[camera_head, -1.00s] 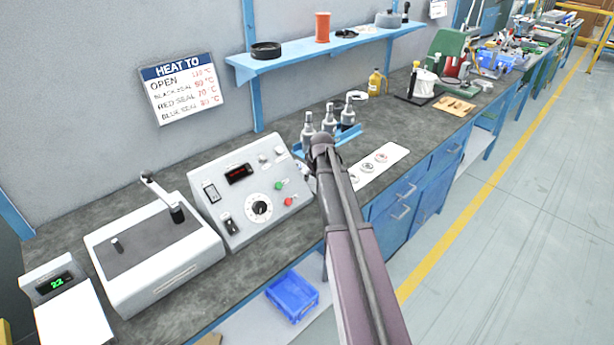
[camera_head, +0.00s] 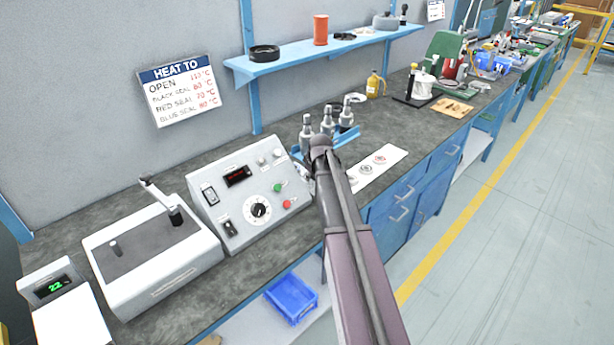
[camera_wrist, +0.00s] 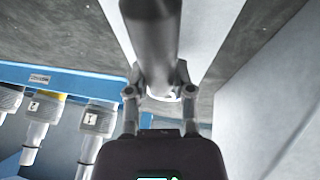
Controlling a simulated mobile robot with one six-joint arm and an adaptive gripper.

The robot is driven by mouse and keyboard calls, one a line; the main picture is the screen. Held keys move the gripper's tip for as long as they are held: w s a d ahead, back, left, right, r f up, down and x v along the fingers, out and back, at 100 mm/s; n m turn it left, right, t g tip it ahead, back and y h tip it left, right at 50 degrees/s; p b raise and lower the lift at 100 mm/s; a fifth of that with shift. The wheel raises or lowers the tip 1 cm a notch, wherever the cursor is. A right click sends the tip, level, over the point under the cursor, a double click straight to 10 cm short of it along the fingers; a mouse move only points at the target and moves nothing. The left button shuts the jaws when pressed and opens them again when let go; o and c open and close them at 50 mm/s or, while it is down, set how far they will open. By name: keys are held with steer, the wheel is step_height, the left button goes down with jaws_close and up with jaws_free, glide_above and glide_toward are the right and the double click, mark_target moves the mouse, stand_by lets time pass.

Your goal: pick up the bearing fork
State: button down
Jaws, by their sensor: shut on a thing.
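In the wrist view, my gripper (camera_wrist: 161,93) is shut on a dark grey, round-bodied part (camera_wrist: 152,35). Its thick body runs out of the top of the picture, and a bright ring shows at its end between the fingers. I cannot tell its full shape, nor whether it is the bearing fork. In the head view, my arm hides the gripper and the held part. The arm's end is just in front of a blue rack (camera_wrist: 60,75), which holds grey tools (camera_wrist: 97,122) with white labels. They also show upright in the head view (camera_head: 306,134).
A grey control box (camera_head: 255,190) stands left of my arm. A white card (camera_head: 388,160) with round marks lies to the right. A pale hooked shape (camera_head: 357,97) shows behind the tools. A yellow bottle (camera_head: 375,86) stands farther back.

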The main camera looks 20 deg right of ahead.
steer(key=shift+r, duration=0.1)
steer(key=shift+r+p, duration=1.75)
steer(key=shift+p, duration=0.15)
steer(key=s+d, duration=0.1)
steer(key=s, duration=0.4)
steer(key=s+d, duration=0.1)
steer(key=s, duration=0.4)
steer(key=s+d+r+p, duration=0.1)
steer(key=s, duration=0.4)
steer(key=shift+s+d+r, duration=0.1)
steer(key=shift+s+d, duration=0.05)
steer(key=shift+s, duration=0.15)
steer(key=shift+r+p, duration=0.25)
steer(key=shift+p, duration=0.1)
steer(key=shift+r+p, duration=1.05)
step_height(320, 180, up, 2)
steer(key=shift+r+p, duration=0.1)
steer(key=shift+p, duration=1)
steer(key=shift+s, duration=0.2)
